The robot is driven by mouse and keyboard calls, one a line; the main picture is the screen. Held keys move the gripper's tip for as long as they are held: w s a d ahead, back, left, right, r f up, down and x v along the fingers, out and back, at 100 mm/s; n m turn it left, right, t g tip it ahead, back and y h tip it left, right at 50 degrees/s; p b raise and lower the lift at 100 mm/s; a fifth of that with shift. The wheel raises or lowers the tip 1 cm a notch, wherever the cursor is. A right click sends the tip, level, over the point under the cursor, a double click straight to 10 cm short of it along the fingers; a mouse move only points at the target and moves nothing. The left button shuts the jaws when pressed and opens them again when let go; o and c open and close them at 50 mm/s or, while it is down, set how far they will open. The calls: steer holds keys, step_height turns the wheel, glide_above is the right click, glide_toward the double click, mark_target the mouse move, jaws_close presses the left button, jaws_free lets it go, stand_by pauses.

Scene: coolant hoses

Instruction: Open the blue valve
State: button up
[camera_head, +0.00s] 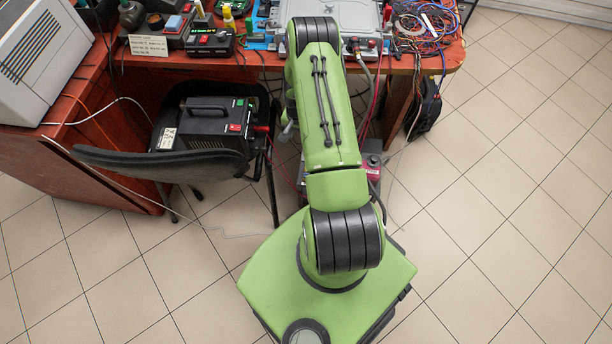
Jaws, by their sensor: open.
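I cannot make out a blue valve in the head view. My green arm rises from my green base, reaches over the front edge of the red workbench (420,62) and bends at a dark joint there. The part beyond that joint is mostly hidden behind the nearer arm link. I cannot make out my gripper or its fingers. Small light-blue parts show beside a grey metal case (345,14) on the bench, but I cannot tell what they are.
A black chair (160,162) with a dark power unit (205,120) on it stands left of my arm. Tangled wires (425,25) cover the bench's right end. Tiled floor (500,190) is open on the right.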

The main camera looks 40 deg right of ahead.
steer(key=shift+m, duration=0.6)
steer(key=s+f+b, duration=0.1)
steer(key=f+b, duration=0.1)
steer(key=f, duration=0.6)
steer(key=s+f+b, duration=0.1)
steer(key=f+b, duration=0.1)
steer(key=f, duration=0.6)
steer(key=s+f+b, duration=0.1)
steer(key=f+b, duration=0.1)
steer(key=f, duration=0.5)
steer(key=shift+s+f+b, duration=0.15)
steer(key=shift+f+b, duration=0.2)
steer(key=shift+f, duration=0.05)
jaws_close()
